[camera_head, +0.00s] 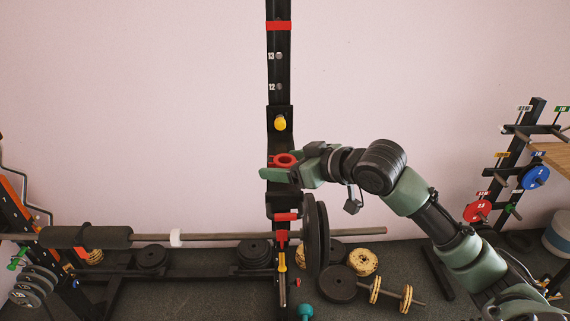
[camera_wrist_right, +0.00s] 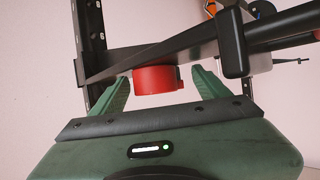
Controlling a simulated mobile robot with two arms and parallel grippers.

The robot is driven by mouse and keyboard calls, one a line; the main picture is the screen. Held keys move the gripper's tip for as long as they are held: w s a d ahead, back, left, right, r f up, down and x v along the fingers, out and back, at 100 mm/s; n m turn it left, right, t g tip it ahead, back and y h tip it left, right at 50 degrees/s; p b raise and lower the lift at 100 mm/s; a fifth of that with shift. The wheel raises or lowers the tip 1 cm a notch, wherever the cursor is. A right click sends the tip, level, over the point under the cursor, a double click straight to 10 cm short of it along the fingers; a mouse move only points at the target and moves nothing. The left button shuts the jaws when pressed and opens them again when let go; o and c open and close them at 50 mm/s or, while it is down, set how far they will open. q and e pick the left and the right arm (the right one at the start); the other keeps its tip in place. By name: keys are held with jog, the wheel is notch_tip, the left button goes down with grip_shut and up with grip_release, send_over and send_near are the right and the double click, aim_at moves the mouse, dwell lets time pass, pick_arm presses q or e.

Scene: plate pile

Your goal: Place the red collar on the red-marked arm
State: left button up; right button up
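A red collar (camera_head: 285,160), seen as a ring, is beside the black rack upright. My right gripper (camera_head: 280,165) is level with it, with its fingers pointing left. In the right wrist view the red collar (camera_wrist_right: 157,79) sits between the two green fingers (camera_wrist_right: 160,88), with a gap on each side, so the gripper is open around it. What supports the collar is unclear. On the plate tree at the right, small coloured tags mark the arms; a red tag (camera_head: 483,193) is above a red plate (camera_head: 477,211). My left gripper is out of view.
A barbell (camera_head: 350,234) with a large black plate (camera_head: 313,240) crosses below my right gripper. The black upright (camera_head: 279,95) carries a yellow knob (camera_head: 280,123) and red band. Plates and a dumbbell (camera_head: 390,293) lie on the floor. A wooden surface (camera_head: 555,155) is at the right edge.

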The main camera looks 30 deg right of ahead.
jog(key=shift+s+f, duration=0.1)
jog(key=shift+f, duration=0.25)
jog(key=shift+r, duration=0.7)
jog(key=b+v, duration=0.4)
jog(key=v, duration=0.7)
jog(key=shift+s+r+b, duration=0.3)
jog(key=shift+b, duration=0.05)
jog(key=shift+d, duration=0.1)
